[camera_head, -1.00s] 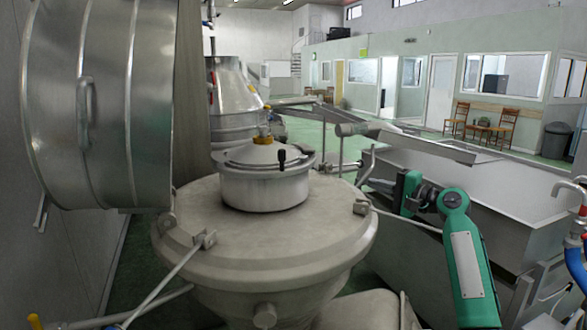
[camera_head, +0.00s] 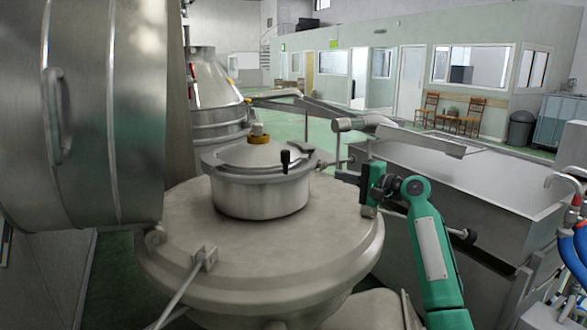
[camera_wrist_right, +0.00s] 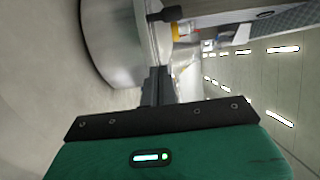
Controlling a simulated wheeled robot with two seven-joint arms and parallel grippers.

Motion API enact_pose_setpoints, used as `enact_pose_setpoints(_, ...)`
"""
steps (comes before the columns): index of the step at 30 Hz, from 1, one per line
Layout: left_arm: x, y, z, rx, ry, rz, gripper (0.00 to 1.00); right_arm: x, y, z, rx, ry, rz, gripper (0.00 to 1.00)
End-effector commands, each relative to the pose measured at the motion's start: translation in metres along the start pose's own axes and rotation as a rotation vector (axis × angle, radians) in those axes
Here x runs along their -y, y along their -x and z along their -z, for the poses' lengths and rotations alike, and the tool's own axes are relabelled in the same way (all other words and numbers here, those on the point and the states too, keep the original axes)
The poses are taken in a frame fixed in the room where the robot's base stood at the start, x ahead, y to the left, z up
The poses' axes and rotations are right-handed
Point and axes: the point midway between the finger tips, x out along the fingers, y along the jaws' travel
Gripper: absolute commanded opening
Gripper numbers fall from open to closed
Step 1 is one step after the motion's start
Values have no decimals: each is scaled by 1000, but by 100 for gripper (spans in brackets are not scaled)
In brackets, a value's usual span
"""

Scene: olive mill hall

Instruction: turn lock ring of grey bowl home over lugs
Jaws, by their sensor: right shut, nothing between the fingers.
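The grey bowl (camera_head: 262,196) stands on a broad, pale grey round top. Its lid (camera_head: 258,153) is encircled by a metal lock ring (camera_head: 218,172). A black upright handle (camera_head: 285,160) stands at the ring's near right side; a dark handle also shows in the right wrist view (camera_wrist_right: 168,14). My right gripper (camera_head: 346,177) is right of the bowl, pointing towards it. In the right wrist view its fingers (camera_wrist_right: 156,78) are together and empty, apart from the handle. Whether the ring covers the lugs cannot be made out. My left gripper is out of view.
A large steel drum (camera_head: 85,110) fills the left side. A pale metal trough (camera_head: 460,190) stands behind my right arm. A grey pipe or arm (camera_head: 400,133) reaches across behind the bowl. Blue hoses (camera_head: 572,245) hang at the far right.

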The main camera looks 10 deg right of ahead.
Motion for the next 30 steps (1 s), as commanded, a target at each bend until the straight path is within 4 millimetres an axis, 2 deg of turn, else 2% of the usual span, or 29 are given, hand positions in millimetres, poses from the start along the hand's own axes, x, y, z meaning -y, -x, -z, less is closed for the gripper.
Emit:
enact_pose_setpoints(6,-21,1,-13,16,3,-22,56,0,-1,0,1,0,0,0)
enact_pose_setpoints(11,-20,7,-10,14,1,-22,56,2,-14,-1,2,-2,0,0)
enact_pose_setpoints(21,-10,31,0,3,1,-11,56,4,-78,-1,3,-4,0,0)
enact_pose_setpoints(26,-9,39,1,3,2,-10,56,3,-103,-1,2,-3,-1,0)
enact_pose_setpoints(30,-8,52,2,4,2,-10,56,3,-117,-17,3,-1,-1,0)
